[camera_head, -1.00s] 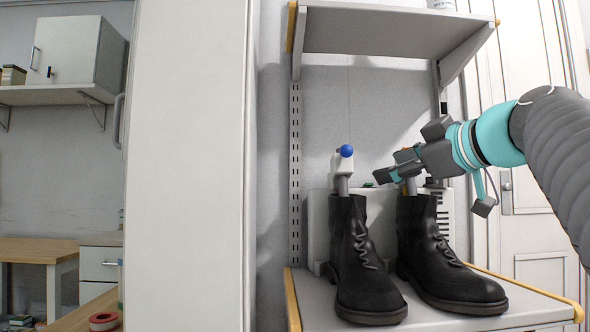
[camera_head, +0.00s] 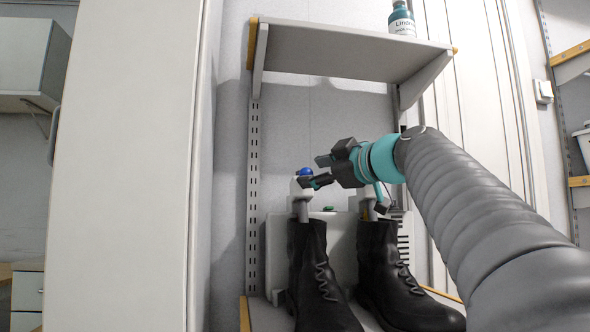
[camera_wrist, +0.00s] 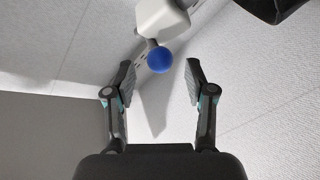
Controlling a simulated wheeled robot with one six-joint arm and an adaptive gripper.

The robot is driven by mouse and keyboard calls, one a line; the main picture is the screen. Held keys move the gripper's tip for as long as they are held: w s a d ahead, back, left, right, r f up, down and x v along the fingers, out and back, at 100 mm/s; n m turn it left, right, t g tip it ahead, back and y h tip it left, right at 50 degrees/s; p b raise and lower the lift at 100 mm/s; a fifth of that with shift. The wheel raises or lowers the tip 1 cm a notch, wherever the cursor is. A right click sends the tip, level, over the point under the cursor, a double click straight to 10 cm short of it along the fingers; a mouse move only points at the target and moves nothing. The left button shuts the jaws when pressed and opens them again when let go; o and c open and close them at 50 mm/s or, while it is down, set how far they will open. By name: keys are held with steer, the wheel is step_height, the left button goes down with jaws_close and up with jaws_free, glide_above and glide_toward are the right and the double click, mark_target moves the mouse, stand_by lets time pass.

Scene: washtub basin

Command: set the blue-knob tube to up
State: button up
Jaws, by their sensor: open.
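In the wrist view the blue knob (camera_wrist: 160,60) is on a short grey stem from a white block (camera_wrist: 163,17). My open gripper (camera_wrist: 160,82) has one finger on each side of the knob, with gaps on both sides. The knob is at the fingertips' far end. I cannot see contact.
A white unit with a green button (camera_head: 328,209) is behind the boots. A shelf (camera_head: 350,50) with a bottle (camera_head: 402,20) hangs above. A tall white panel (camera_head: 135,165) stands left.

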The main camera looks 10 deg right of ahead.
mark_target(310, 171)
steer(key=shift+p+x, duration=0.3)
steer(key=shift+x, duration=1.5)
steer(key=shift+r, duration=0.1)
jaws_close()
